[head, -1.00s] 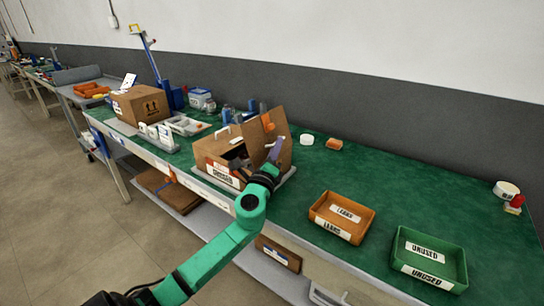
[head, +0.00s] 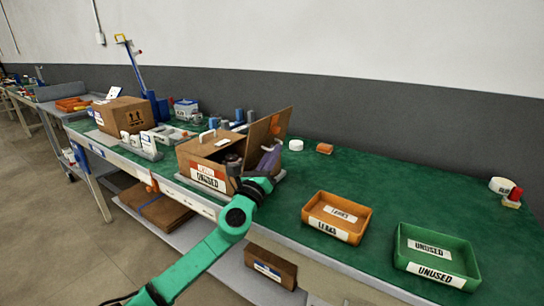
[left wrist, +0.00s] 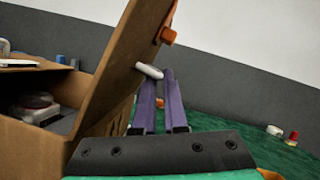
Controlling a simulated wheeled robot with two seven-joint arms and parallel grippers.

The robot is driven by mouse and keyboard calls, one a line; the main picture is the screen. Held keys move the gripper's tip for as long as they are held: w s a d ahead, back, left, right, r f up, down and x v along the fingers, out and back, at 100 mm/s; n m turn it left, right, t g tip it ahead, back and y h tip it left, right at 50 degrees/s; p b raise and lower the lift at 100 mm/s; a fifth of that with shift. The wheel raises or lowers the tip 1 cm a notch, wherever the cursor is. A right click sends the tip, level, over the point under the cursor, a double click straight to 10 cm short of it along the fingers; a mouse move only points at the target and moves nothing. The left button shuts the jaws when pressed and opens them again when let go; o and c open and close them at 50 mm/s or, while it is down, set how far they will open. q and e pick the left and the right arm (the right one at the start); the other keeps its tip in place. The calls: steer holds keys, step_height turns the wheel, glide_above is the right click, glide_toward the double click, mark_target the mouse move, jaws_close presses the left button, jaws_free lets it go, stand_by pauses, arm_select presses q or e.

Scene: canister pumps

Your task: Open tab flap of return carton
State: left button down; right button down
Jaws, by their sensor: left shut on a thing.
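The brown return carton (head: 207,184) stands on the green bench with an "UNUSED" label on its front. Its right-hand flap (head: 265,131) stands up, tilted, with an orange piece on it. Another top panel with a white tab (head: 207,135) lies roughly flat on the left. Dark items (left wrist: 38,105) show inside the carton. My right gripper is not in view.
An orange "LEAKS" tray (head: 336,217) and a green "UNUSED" tray (head: 435,257) stand on the right. Another closed carton (head: 123,117) and a small white rack stand to the left. The bench behind the trays is mostly clear.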

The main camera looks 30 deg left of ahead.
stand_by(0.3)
arm_select(q)
steer(key=c, duration=1.2)
jaws_free()
steer(key=shift+c, duration=0.2)
